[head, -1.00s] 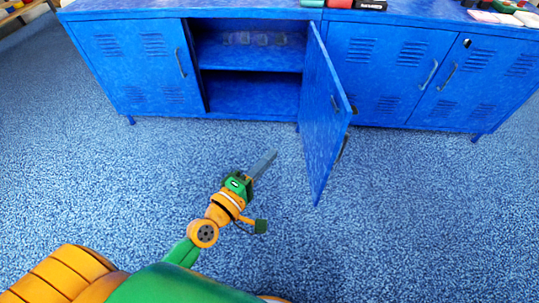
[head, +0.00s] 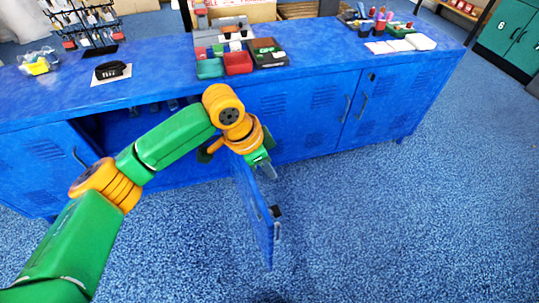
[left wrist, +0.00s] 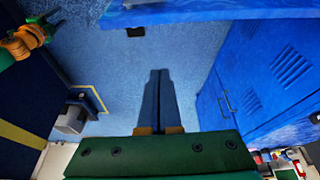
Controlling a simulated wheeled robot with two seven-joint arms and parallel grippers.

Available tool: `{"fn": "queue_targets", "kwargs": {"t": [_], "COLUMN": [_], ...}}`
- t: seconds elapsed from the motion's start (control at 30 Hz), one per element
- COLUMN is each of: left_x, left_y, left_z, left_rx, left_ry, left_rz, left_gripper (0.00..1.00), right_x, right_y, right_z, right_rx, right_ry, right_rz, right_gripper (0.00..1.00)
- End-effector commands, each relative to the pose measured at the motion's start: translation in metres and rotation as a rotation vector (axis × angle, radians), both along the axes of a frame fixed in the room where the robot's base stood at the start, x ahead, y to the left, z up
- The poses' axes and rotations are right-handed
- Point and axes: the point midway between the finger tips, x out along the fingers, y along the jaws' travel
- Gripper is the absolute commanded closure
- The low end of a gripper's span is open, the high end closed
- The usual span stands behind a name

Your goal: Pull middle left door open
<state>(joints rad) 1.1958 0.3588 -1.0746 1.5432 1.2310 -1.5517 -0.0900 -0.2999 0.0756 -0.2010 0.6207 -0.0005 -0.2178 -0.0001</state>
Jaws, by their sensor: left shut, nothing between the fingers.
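The middle left door (head: 257,215) of the blue cabinet (head: 175,172) stands wide open, swung out from the cabinet front. Its dark latch and handle show near its free edge. My left gripper (head: 267,168) is shut and empty, close to the upper part of the door; I cannot tell if it touches. In the left wrist view its closed fingers (left wrist: 160,98) point over the carpet, with nothing between them. My left arm hides part of the open compartment (head: 125,125). An orange and green part of my right arm (left wrist: 22,42) shows small at the left wrist view's upper left.
The left door (head: 40,160) and the right pair of doors (head: 340,115) are shut. Boxes (head: 238,63), a dark band (head: 112,70) and small goods stand on the cabinet top. Blue carpet (head: 400,220) is clear to the right of the door.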

Motion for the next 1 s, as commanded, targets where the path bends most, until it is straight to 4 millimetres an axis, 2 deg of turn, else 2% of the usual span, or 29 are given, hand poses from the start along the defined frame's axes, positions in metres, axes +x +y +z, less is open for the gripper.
{"fn": "queue_targets", "kwargs": {"t": [0.07, 0.17, 0.53, 0.6, 0.73, 1.0], "left_x": [0.001, 0.002, 0.012, 0.009, 0.001, -0.004], "left_y": [0.002, -0.002, -0.027, -0.016, 0.001, 0.009], "left_z": [-0.003, -0.019, -0.097, -0.092, -0.093, -0.094], "left_rx": [0.021, 0.019, 0.016, 0.016, 0.016, 0.014], "left_ry": [-0.003, 0.002, 0.001, -0.004, -0.003, -0.003], "left_rz": [-0.008, -0.007, -0.005, -0.003, -0.004, -0.004], "left_gripper": [1.0, 1.0, 1.0, 1.0, 1.0, 1.0], "right_x": [-0.002, -0.005, -0.004, -0.003, -0.001, -0.001], "right_y": [0.003, 0.003, -0.002, -0.003, -0.005, -0.005], "right_z": [-0.001, -0.005, -0.022, -0.013, -0.009, -0.008], "right_rx": [0.004, 0.004, -0.004, -0.005, -0.008, -0.008], "right_ry": [0.004, 0.01, 0.008, 0.007, 0.004, 0.002], "right_rz": [0.001, 0.002, 0.0, -0.001, -0.002, -0.002], "right_gripper": [0.5, 0.5, 0.5, 0.5, 0.5, 0.5]}}
